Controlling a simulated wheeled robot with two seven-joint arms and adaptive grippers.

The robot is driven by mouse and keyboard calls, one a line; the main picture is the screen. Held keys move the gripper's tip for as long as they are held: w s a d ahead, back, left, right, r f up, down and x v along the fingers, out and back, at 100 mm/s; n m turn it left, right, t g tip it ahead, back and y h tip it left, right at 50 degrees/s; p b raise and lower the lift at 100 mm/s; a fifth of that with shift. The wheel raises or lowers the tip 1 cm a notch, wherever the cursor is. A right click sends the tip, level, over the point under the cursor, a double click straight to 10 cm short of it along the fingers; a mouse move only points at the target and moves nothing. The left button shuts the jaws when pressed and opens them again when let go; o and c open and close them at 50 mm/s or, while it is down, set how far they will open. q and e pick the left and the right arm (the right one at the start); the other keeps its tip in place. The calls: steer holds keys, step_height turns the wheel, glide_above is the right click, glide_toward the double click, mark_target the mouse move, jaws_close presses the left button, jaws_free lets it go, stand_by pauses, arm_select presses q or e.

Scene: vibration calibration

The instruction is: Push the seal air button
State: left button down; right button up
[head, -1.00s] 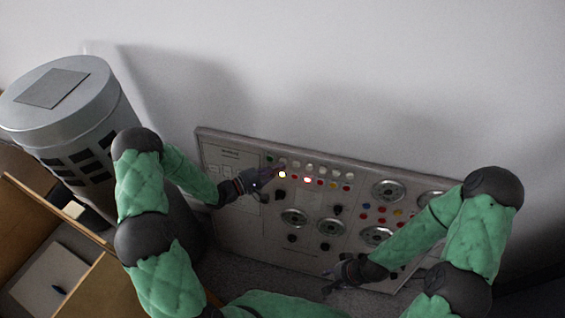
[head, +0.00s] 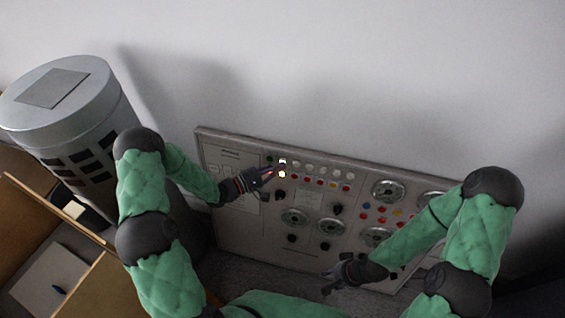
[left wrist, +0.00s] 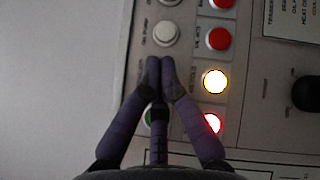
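The control panel (head: 235,225) leans at the wall with rows of buttons and lamps. My left gripper (head: 274,170) is at its upper left rows; in the left wrist view its fingertips (left wrist: 160,66) are together, over or just in front of the panel, hiding what lies behind them. Contact cannot be told. Beside them are a glowing yellow lamp (left wrist: 215,81), a glowing red one (left wrist: 211,123), a white button (left wrist: 166,33) and a partly hidden green button (left wrist: 147,117). A white button (head: 282,162) glows in the head view. The seal air label is not legible. My right gripper (head: 327,282) looks open and empty, low before the panel.
Round gauges (head: 331,227) and dark knobs (head: 280,195) sit lower on the panel. A grey cylinder (head: 65,105) stands at the left, with a wooden box (head: 95,290) in front. The wall above the panel is clear.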

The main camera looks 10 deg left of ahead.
arm_select(q)
steer(key=shift+s, duration=0.1)
steer(key=shift+s+r+p, duration=0.15)
steer(key=shift+s+p, duration=0.3)
steer(key=shift+s, duration=0.2)
steer(key=s+p, duration=0.1)
steer(key=s, duration=0.1)
steer(key=s+r+p, duration=0.1)
steer(key=s, duration=0.2)
steer(key=shift+a, duration=0.1)
steer(key=shift+w, duration=0.1)
stand_by(0.7)
